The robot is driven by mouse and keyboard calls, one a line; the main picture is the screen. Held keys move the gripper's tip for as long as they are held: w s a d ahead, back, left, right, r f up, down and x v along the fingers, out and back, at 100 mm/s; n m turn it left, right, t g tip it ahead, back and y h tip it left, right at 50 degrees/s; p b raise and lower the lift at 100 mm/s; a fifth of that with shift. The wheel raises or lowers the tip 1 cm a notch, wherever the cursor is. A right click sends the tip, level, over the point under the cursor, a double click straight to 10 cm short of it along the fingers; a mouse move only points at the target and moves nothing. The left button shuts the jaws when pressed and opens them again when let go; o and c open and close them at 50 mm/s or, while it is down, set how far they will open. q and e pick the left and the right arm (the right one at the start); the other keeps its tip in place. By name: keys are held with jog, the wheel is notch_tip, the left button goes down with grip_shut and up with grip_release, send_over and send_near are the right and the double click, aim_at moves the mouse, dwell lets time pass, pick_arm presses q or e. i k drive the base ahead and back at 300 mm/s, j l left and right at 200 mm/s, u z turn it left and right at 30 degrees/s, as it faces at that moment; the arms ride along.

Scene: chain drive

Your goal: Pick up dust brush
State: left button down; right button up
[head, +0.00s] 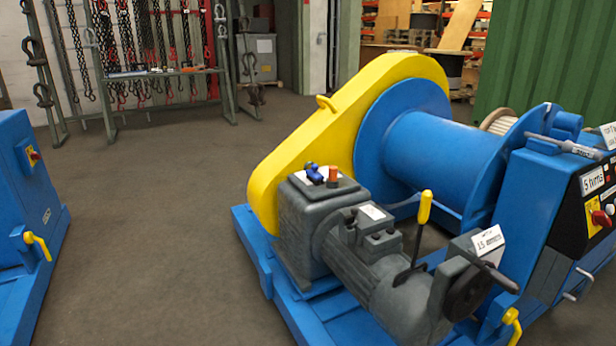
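I cannot make out a dust brush for certain in the head view. A small blue object (314,174) with an orange part sits on top of the grey gearbox (310,215); what it is is too small to tell. A long grey tool (565,146) lies on top of the blue control cabinet (540,190) at the right; its kind is unclear. Neither of my grippers shows in this view.
A large winch with a yellow chain guard (330,125) and blue drum (430,150) fills the right half. A blue machine (35,225) stands at the left edge. A rack (155,72) with hanging chains stands behind. The floor (160,220) between is clear.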

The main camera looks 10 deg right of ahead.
aim_at(314, 177)
jog(key=i+j+z, duration=0.1)
jog(key=j, duration=0.25)
jog(key=i+j+z, duration=0.1)
jog(key=j, duration=0.3)
jog(key=i+j+z, duration=0.1)
jog(key=j, duration=0.3)
jog(key=i+j+z, duration=0.15)
jog(key=i+j, duration=0.3)
jog(key=i+j+z, duration=0.1)
jog(key=i+j, duration=0.35)
jog(key=j, duration=0.15)
